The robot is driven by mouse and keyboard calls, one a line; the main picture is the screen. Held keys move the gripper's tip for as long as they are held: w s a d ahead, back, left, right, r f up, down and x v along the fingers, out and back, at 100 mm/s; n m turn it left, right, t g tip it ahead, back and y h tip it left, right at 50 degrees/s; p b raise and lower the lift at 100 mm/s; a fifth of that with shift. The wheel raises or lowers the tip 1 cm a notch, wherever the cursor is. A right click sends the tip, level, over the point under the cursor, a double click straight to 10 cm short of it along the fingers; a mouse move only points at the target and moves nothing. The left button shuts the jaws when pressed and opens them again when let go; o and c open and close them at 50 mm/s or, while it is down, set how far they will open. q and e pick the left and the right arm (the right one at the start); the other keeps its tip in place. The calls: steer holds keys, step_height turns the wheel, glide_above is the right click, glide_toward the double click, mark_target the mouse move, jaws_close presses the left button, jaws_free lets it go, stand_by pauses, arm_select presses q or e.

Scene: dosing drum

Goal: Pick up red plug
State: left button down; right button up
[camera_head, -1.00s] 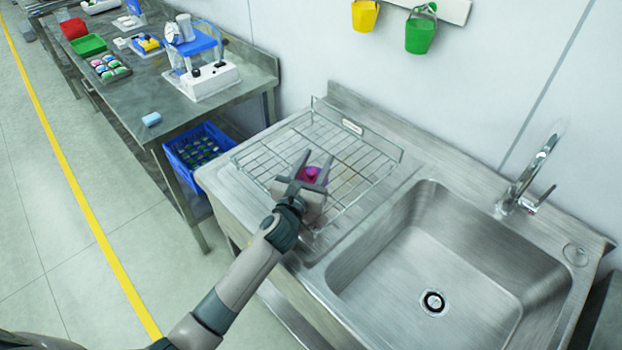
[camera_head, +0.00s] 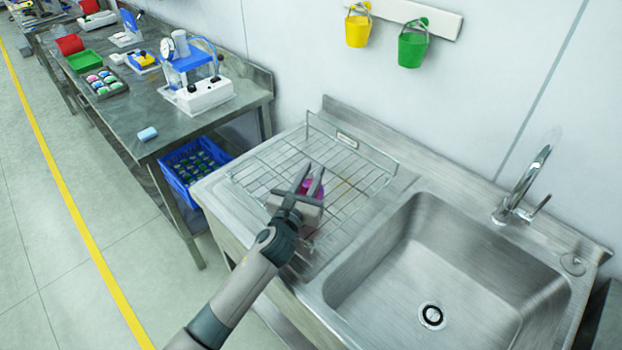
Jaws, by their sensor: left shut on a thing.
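My left gripper (camera_head: 311,170) is over the wire rack beside the sink. Its two fingers are closed in on a small magenta-red thing, taken as the red plug (camera_head: 310,188), which shows only in part between them. The fingers and the gripper's body hide the rest, so I cannot tell whether it touches the rack or is lifted off it. My right gripper is not in view.
The wire rack (camera_head: 354,172) lies on the steel drainboard, with a raised back rail. The sink basin (camera_head: 400,270) and tap (camera_head: 520,190) are to the right. A steel bench (camera_head: 135,115) with lab devices stands at the left, a blue crate (camera_head: 192,165) below it.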

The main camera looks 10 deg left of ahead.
arm_select(q)
steer(key=shift+r, duration=0.45)
step_height(320, 180, up, 2)
steer(key=shift+r, duration=0.25)
steer(key=s+d+r+b, duration=0.3)
steer(key=d+r, duration=0.4)
steer(key=d, duration=0.4)
steer(key=shift+s, duration=0.6)
